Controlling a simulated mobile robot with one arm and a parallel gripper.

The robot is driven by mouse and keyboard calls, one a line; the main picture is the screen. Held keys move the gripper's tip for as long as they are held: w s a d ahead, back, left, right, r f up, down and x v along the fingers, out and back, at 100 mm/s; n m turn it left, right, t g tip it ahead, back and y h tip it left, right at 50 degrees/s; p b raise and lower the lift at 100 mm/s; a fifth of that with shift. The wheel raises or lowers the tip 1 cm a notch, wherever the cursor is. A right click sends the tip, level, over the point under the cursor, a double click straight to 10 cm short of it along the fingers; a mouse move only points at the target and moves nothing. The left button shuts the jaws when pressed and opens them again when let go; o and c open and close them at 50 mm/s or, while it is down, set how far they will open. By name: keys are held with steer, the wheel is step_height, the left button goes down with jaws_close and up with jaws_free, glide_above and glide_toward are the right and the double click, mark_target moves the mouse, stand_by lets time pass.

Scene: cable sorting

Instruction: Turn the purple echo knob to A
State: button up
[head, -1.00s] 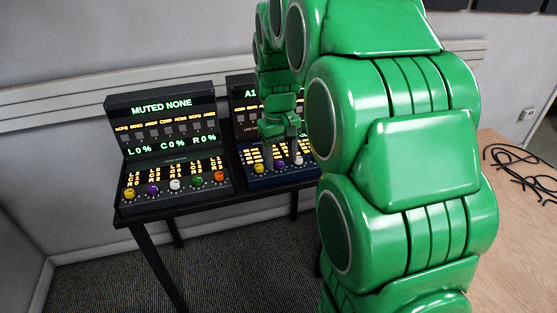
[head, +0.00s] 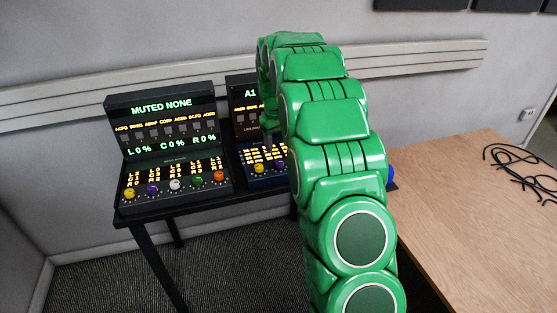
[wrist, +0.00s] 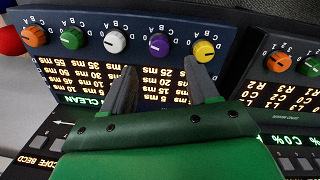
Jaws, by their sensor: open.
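The purple knob (wrist: 158,45) sits in the knob row of the dark blue panel (wrist: 135,15), which appears upside down in the wrist view. Letters A to D ring it; I cannot read its pointer surely. In the head view this knob (head: 279,167) shows just left of my arm. My gripper (wrist: 162,82) is open and empty. Its two fingers reach over the lit ms text, spread to either side of the purple knob's line and apart from it. One fingertip is close to the yellow knob (wrist: 204,51).
White (wrist: 115,42), green (wrist: 73,38) and orange (wrist: 34,36) knobs share the row. The left console (head: 165,150) has its own purple knob (head: 152,190). A wooden table (head: 465,215) with black cables (head: 520,170) stands right.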

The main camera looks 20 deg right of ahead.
mark_target(279, 162)
steer(key=shift+w+d+f, duration=0.1)
steer(key=shift+f, duration=1.9)
steer(key=shift+w+d+f, duration=0.1)
steer(key=shift+f, duration=1.85)
steer(key=c, duration=1)
steer(key=shift+c, duration=0.2)
steer(key=shift+m, duration=0.4)
steer(key=m, duration=0.6)
